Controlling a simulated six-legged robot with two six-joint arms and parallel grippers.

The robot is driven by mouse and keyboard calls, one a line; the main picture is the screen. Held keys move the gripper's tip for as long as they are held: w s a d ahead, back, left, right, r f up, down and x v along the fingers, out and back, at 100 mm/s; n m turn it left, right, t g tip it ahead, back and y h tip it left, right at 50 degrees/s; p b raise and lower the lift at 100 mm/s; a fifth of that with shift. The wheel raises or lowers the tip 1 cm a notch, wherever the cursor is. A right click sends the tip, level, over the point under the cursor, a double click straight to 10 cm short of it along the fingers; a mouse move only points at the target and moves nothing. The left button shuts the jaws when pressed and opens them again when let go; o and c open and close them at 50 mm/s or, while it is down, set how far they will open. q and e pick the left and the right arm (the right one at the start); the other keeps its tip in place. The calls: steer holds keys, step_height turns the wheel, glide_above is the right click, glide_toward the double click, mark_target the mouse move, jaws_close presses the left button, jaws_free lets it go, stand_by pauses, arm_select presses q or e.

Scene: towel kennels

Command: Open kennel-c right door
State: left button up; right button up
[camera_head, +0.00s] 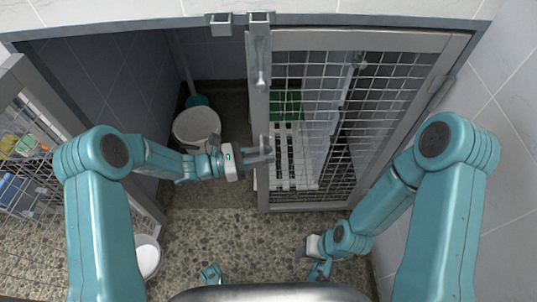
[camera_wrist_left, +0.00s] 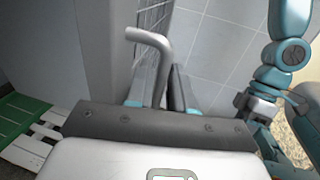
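The right mesh door (camera_head: 398,42) of the kennel stands across the right half of the opening, about in line with the front frame. Its hinge side is at the right, and a bent grey handle (camera_head: 261,78) is on its left post. My left gripper (camera_head: 262,157) is at that post, lower in the picture than this handle. In the left wrist view a hooked grey bar (camera_wrist_left: 150,45) rises between the parted fingers (camera_wrist_left: 157,92); contact cannot be told. My right gripper (camera_head: 303,252) hangs low in front of the door, away from it; its finger gap is unclear.
The left mesh door (camera_head: 40,95) is swung out at the left. Inside are a white round tub (camera_head: 196,125), a white slatted bench (camera_head: 300,165) and a green cloth (camera_head: 286,103). A white bowl (camera_head: 148,257) is on the pebbled floor. A tiled wall (camera_head: 510,130) bounds the right side.

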arm_select(q)
steer(key=shift+w+d, duration=0.2)
steer(key=shift+d, duration=0.65)
jaws_close()
steer(key=shift+s, duration=0.1)
